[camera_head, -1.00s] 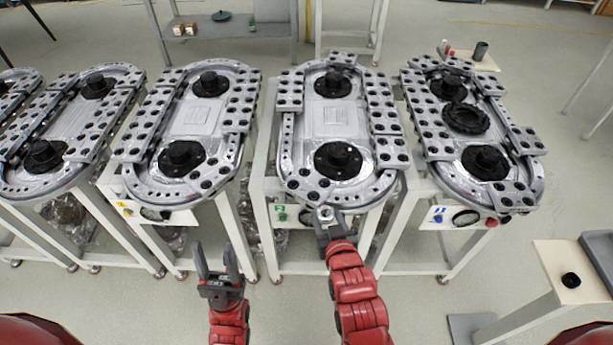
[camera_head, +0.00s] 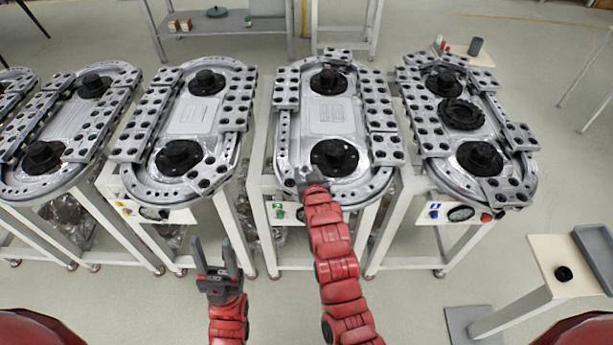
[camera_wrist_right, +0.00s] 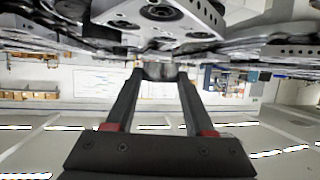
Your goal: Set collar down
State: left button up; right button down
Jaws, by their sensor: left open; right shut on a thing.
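My right gripper (camera_head: 309,178) is at the near end of the ring track (camera_head: 281,150) second from the right. It is shut on a small grey metal piece, seemingly the collar, between the fingertips in the right wrist view (camera_wrist_right: 160,71). In the head view the arm and fingers mostly hide this piece. I cannot tell whether it touches the track. My left gripper (camera_head: 217,262) is open and empty, low in front of the tracks and apart from them.
More ring tracks stand on white frames to the left (camera_head: 215,150) and right (camera_head: 505,110). A small white stand (camera_head: 560,250) with a black round part (camera_head: 564,274) is at the lower right. A shelf (camera_head: 250,25) stands behind.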

jog(key=shift+w, duration=0.2)
notch_tip(320, 180, down, 3)
jog(key=p, duration=0.2)
jog(key=shift+r+p, duration=0.2)
jog(key=shift+p, duration=0.1)
jog(key=shift+f, duration=0.4)
jog(key=shift+f, duration=0.25)
jog(key=shift+c, duration=1.3)
grip_release()
jog(key=shift+r, duration=0.15)
